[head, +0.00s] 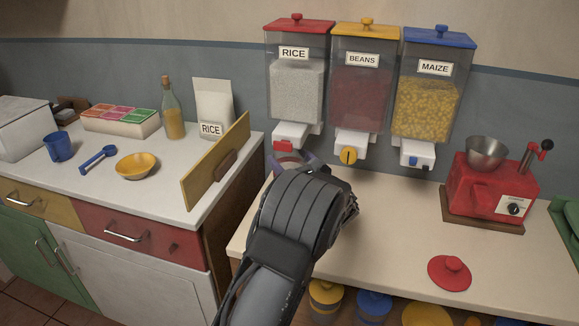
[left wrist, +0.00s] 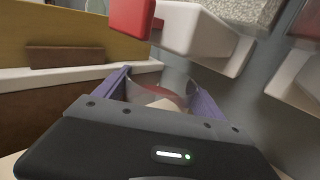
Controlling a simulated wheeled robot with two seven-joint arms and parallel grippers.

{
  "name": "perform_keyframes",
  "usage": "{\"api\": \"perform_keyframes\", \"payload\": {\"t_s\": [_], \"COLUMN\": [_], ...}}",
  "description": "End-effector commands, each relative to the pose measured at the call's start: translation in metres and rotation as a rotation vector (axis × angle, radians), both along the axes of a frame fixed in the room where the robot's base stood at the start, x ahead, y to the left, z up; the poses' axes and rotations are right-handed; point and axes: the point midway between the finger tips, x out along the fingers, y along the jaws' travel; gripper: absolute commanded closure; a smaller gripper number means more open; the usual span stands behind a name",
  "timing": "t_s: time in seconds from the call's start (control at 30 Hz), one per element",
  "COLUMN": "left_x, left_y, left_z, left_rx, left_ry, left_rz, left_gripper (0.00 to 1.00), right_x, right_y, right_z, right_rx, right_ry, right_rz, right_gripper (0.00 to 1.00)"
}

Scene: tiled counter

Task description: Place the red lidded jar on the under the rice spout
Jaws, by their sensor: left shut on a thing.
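The rice dispenser (head: 296,90) hangs on the wall with its white spout (head: 294,131) and red knob (head: 283,146) at the bottom. My left gripper (head: 291,164) is just below that spout, its purple fingers shut around the jar. Only a little of the jar (left wrist: 150,92) shows between the fingers in the left wrist view; it looks clear with a reddish band, and its base is hidden. The white spout (left wrist: 192,30) shows above and beyond it there. A red lid (head: 450,273) lies apart on the counter. My right gripper is out of view.
Beans (head: 362,90) and maize (head: 426,105) dispensers hang right of the rice one. A yellow board (head: 215,160) stands close left of my gripper. A red grinder (head: 490,187) stands at right. The counter (head: 385,220) between is clear. Several lidded jars sit below.

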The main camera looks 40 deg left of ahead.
Motion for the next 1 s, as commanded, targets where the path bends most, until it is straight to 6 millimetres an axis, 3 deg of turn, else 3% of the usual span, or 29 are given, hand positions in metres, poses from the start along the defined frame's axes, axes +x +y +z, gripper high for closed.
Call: {"api": "perform_keyframes", "payload": {"t_s": [0.4,0.43,0.67,1.0], "left_x": [0.0001,-0.0001,-0.0001,-0.0002], "left_y": [0.0,-0.0001,-0.0001,-0.0006], "left_z": [-0.0038,-0.0044,-0.0039,-0.0001], "left_rx": [0.003,0.0,0.0,0.0], "left_ry": [-0.004,-0.001,-0.001,-0.002], "left_rz": [0.001,0.001,0.001,0.0], "left_gripper": [0.94,0.19,0.0,0.0], "right_x": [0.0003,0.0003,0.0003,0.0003], "right_y": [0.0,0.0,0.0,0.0], "right_z": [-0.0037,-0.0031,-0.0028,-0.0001], "right_rx": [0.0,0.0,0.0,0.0], "right_ry": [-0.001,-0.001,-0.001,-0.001], "right_rz": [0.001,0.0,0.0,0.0], "right_gripper": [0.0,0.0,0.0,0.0]}}
